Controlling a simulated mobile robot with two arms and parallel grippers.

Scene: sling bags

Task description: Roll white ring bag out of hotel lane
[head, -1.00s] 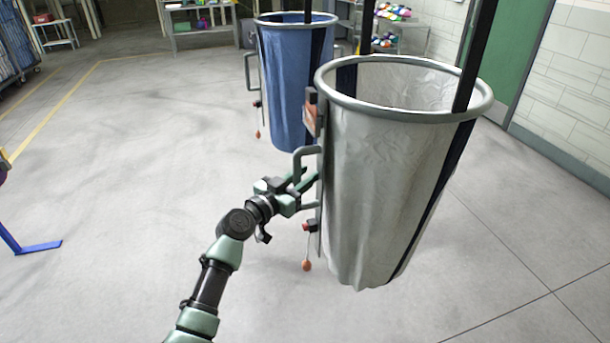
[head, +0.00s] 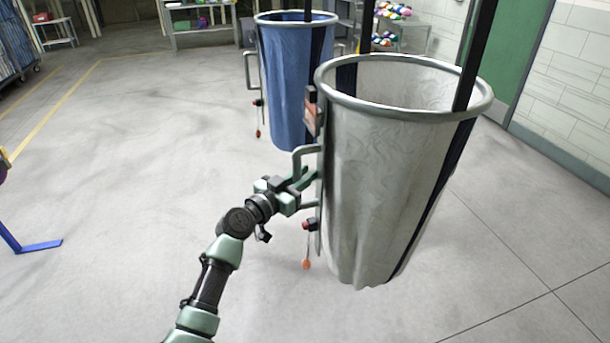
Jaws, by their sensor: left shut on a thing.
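The white ring bag (head: 380,190) hangs from a grey metal ring, upright, right of centre in the head view. A grey bracket handle (head: 298,158) sticks out from its left side. My left gripper (head: 306,180) reaches in from the lower left and is shut on this handle. The fingertips are partly hidden against the handle and the bag's edge. A small red-orange tag (head: 306,265) hangs on a cord below the handle. My right gripper is not in view.
A blue ring bag (head: 284,85) hangs close behind the white one, to its left. Shelves stand at the back. A green door (head: 525,45) and white block wall are at right. A blue metal foot (head: 35,247) is at far left. The floor at left is open.

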